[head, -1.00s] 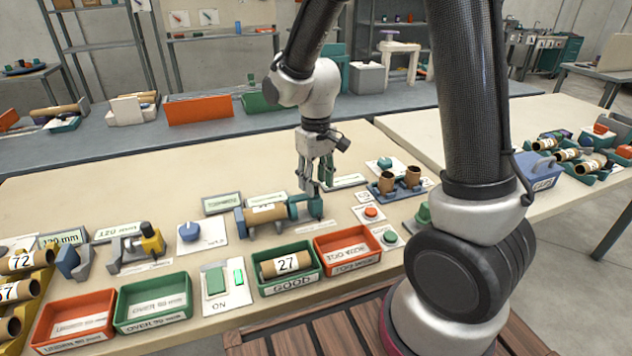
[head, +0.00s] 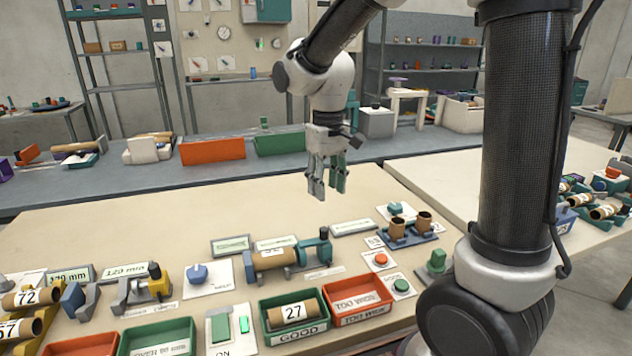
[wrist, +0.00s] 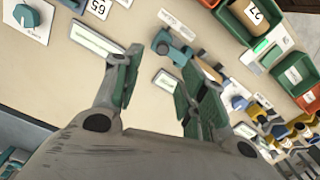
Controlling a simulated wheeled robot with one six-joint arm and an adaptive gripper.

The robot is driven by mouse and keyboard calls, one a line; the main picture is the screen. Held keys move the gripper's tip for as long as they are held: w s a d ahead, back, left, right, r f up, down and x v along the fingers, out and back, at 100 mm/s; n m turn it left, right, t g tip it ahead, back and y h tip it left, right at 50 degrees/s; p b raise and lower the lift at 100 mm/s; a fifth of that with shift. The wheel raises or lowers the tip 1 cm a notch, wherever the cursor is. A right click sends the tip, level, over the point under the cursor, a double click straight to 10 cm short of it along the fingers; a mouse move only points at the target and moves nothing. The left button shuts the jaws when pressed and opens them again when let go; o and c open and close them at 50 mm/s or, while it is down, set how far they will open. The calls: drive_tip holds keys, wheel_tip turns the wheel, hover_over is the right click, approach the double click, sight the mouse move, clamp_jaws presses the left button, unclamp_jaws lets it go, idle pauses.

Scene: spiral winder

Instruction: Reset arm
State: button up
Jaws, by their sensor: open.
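My gripper (head: 327,188) hangs open and empty above the far part of the cream workbench (head: 150,215), fingers pointing down. The winder (head: 292,257), with a brown tube in blue and teal holders, stands below and nearer, apart from the gripper.
A tube marked 27 (head: 292,312) lies in the green GOOD tray (head: 300,336), beside the orange TOO WIDE tray (head: 357,307). Two upright brown tubes stand in a blue holder (head: 418,238). Orange (head: 212,151) and green (head: 280,144) bins line the back bench.

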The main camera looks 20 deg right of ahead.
drive_tip(key=s+d+r+m+t, duration=0.1)
drive_tip(key=s+d+r, duration=0.3)
drive_tip(key=s, duration=0.5)
drive_tip(key=s+d+r+m+t, duration=0.2)
drive_tip(key=s+d+r+t, duration=0.1)
drive_tip(key=s+d, duration=0.6)
drive_tip(key=shift+s+r+m, duration=0.3)
drive_tip(key=shift+s+r, duration=0.05)
drive_tip(key=shift+s, duration=0.15)
